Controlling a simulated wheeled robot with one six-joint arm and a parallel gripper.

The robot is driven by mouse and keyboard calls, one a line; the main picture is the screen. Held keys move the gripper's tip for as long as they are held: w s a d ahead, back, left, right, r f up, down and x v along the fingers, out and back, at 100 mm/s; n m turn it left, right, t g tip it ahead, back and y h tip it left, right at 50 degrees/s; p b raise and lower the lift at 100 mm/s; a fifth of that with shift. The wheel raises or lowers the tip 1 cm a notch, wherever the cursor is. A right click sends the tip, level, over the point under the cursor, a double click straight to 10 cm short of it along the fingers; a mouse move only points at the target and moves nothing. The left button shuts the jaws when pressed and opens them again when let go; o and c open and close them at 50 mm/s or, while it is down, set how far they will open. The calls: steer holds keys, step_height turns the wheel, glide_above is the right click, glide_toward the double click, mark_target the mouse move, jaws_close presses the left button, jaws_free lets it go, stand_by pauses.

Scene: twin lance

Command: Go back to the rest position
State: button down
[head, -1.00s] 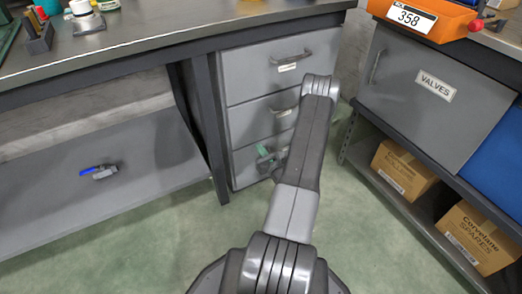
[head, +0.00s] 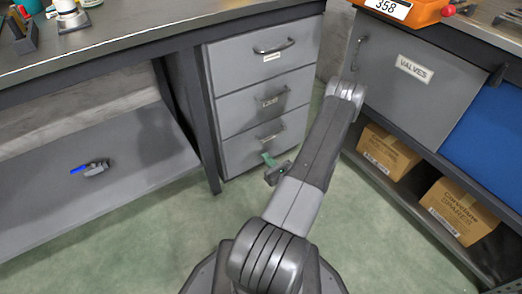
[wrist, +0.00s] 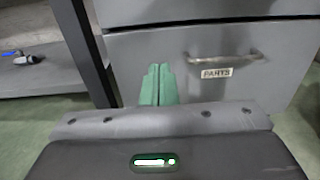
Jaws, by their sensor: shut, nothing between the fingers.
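My gripper (head: 268,160) shows in the head view left of my arm, in front of the lower part of the grey drawer unit. In the wrist view its green fingers (wrist: 158,86) are together with nothing between them. A grey drawer (wrist: 215,62) with a bar handle and a "PARTS" label fills much of the wrist view behind the fingers. The fingers look apart from the handle, which lies to their right. The drawer unit (head: 262,90) has three drawers, and all look closed in the head view.
A workbench (head: 140,45) spans the left, with a blue-handled valve (head: 92,168) on its lower shelf. On the right stands a cabinet labelled "VALVES" (head: 410,75), with cardboard boxes (head: 388,152) below and an orange bin (head: 420,8) on top. Green floor (head: 130,250) is open in front.

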steer(key=shift+s+d, duration=0.25)
steer(key=shift+s, duration=0.05)
